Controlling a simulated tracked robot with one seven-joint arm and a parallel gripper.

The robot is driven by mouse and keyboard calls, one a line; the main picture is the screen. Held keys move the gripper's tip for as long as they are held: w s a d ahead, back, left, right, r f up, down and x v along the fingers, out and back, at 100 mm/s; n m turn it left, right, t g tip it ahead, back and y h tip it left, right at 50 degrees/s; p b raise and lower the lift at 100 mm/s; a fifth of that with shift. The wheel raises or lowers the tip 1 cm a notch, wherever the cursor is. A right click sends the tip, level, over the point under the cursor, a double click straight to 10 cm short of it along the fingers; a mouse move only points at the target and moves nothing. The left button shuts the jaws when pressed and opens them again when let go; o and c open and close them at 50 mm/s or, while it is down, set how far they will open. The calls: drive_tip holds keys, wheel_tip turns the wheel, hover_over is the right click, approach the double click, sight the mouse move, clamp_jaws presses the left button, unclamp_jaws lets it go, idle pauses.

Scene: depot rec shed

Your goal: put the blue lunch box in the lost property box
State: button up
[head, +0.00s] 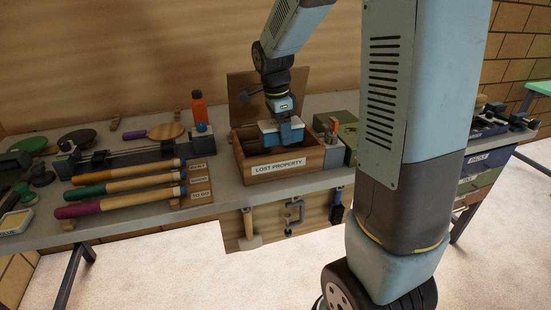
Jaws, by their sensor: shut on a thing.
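The lost property box (246,166) is an open wooden box with a label on its front and its lid raised at the back. It stands on the grey workbench. My gripper (284,122) points down over the box and is shut on the blue lunch box (268,131). The lunch box is a small blue case with a paler top. It is at the box's opening, inside its outline in the head view. Its lower part is hidden behind the front wall, and I cannot tell if it touches the bottom.
An orange bottle (198,108) stands behind left of the box. A green case (349,135) and a grey holder (333,152) stand close on the right. Tools hang below the bench front.

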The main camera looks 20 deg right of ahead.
sight(276, 124)
drive_tip(key=s+a+r, duration=0.4)
drive_tip(key=s+r, duration=0.3)
drive_tip(key=s, duration=0.2)
drive_tip(key=w+f, duration=0.1)
drive_tip(key=w, duration=0.1)
drive_tip(key=w+d+f, duration=0.1)
drive_tip(key=w, duration=0.2)
drive_tip(key=w+d+f, duration=0.1)
drive_tip(key=w, duration=0.2)
drive_tip(key=shift+w+f, duration=0.2)
drive_tip(key=shift+f, duration=0.2)
drive_tip(key=shift+w+d+f, duration=0.2)
drive_tip(key=shift+w+f, duration=0.6)
drive_tip(key=shift+f, duration=0.7)
drive_tip(key=shift+w+d+f, duration=0.15)
drive_tip(key=shift+w+f, duration=0.7)
drive_tip(key=shift+f, duration=0.6)
drive_tip(key=shift+w+d+f, duration=0.2)
drive_tip(key=shift+w+f, duration=0.6)
drive_tip(key=shift+f, duration=0.7)
drive_tip(key=shift+f, duration=0.6)
drive_tip(key=o, duration=0.9)
drive_tip(key=shift+c, duration=0.2)
